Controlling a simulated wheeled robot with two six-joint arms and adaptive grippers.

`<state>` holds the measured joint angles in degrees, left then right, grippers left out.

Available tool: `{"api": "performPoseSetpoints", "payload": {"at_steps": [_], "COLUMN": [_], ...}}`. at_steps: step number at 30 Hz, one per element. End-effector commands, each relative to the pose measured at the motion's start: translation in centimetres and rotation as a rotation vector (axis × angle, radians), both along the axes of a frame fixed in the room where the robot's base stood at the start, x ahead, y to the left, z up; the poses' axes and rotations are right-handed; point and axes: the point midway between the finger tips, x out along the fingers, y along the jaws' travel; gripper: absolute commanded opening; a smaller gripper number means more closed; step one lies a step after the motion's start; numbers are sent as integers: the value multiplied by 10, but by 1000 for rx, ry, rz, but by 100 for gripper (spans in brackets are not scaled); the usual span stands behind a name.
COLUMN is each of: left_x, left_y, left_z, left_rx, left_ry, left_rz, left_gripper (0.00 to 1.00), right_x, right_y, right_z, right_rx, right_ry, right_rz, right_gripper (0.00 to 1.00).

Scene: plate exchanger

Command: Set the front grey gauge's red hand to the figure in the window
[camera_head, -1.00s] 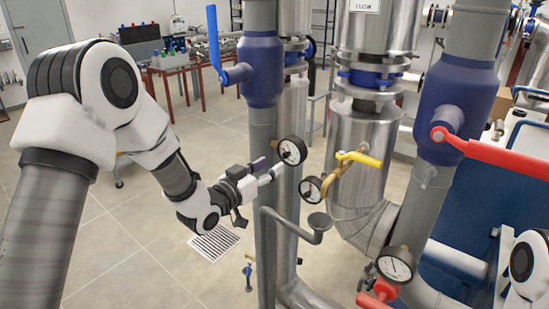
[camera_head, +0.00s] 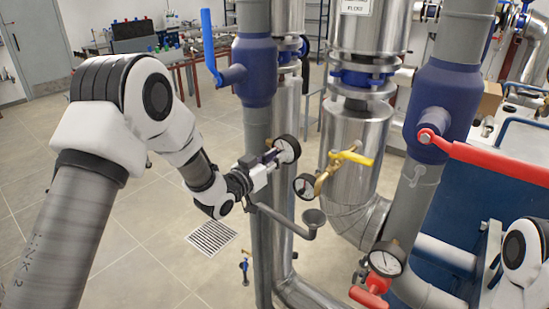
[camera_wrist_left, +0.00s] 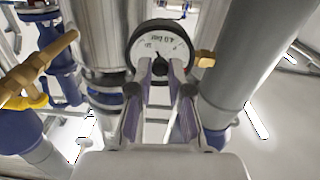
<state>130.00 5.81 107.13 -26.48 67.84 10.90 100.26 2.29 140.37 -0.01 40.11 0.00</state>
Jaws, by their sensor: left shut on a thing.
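The front grey gauge (camera_head: 287,149) is a round dial with a black rim on the grey vertical pipe (camera_head: 258,200). In the left wrist view its white face (camera_wrist_left: 160,42) fills the top middle, with small print that seems to read 4.0 bar. My left gripper (camera_head: 271,158) is at the gauge's face. In the left wrist view its two fingers (camera_wrist_left: 160,69) close at the lower middle of the dial on a small dark knob. The red hand cannot be made out; the fingers hide part of the face. My right gripper is out of view.
A second gauge (camera_head: 305,187) on a brass fitting with a yellow lever (camera_head: 352,157) is close on the right. A third gauge (camera_head: 387,259) sits lower by a red valve (camera_head: 370,290). A blue lever (camera_head: 209,45) stands above.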

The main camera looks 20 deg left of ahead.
Motion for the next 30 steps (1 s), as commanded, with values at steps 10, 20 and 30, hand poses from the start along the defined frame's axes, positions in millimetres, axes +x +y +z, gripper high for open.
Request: {"api": "performPoseSetpoints", "payload": {"at_steps": [10, 20, 30], "left_x": [0, 0, 0], "left_y": [0, 0, 0], "left_z": [-3, -5, -4], "left_rx": [117, 372, 638], "left_ry": [-47, -142, -237], "left_rz": [1, 2, 2], "left_gripper": [0, 0, 0], "right_x": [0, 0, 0], "right_y": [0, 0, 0], "right_z": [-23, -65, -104], "right_rx": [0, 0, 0], "right_ry": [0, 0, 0], "right_rz": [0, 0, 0], "right_gripper": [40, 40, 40]}}
